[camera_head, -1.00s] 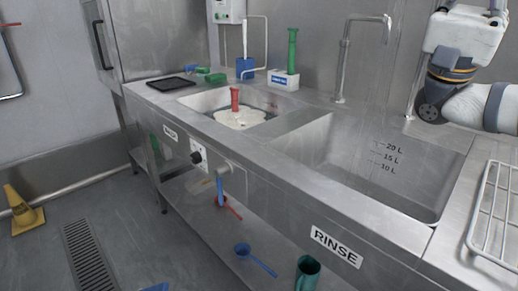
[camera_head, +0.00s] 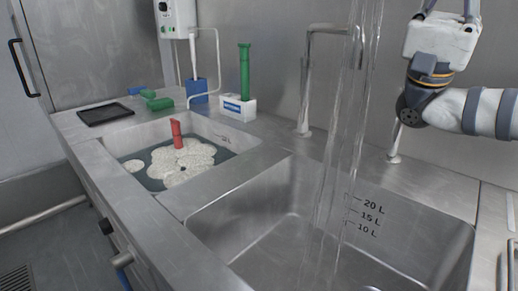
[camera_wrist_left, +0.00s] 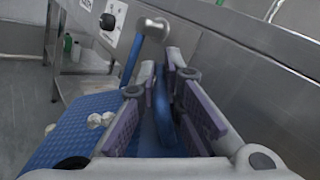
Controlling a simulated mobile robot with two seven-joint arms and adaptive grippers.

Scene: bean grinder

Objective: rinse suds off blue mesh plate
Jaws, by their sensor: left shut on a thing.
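The blue mesh plate (camera_wrist_left: 72,132) shows in the left wrist view, at lower left beside and partly behind my left gripper (camera_wrist_left: 160,78). White suds clumps (camera_wrist_left: 100,120) sit on its face. My left gripper is shut on a blue part between its purple pads, which looks like part of the plate. The head view shows neither my left gripper nor the plate. The rinse sink (camera_head: 275,245) is the near basin, with litre marks on its wall. Water (camera_head: 340,150) falls into it in front of the tap (camera_head: 304,85).
The wash basin (camera_head: 215,130) at left holds dark water, foam (camera_head: 182,160) and a red upright handle (camera_head: 176,134). A black tray (camera_head: 104,114) lies at the far left. A wire rack (camera_head: 508,265) edges in at right.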

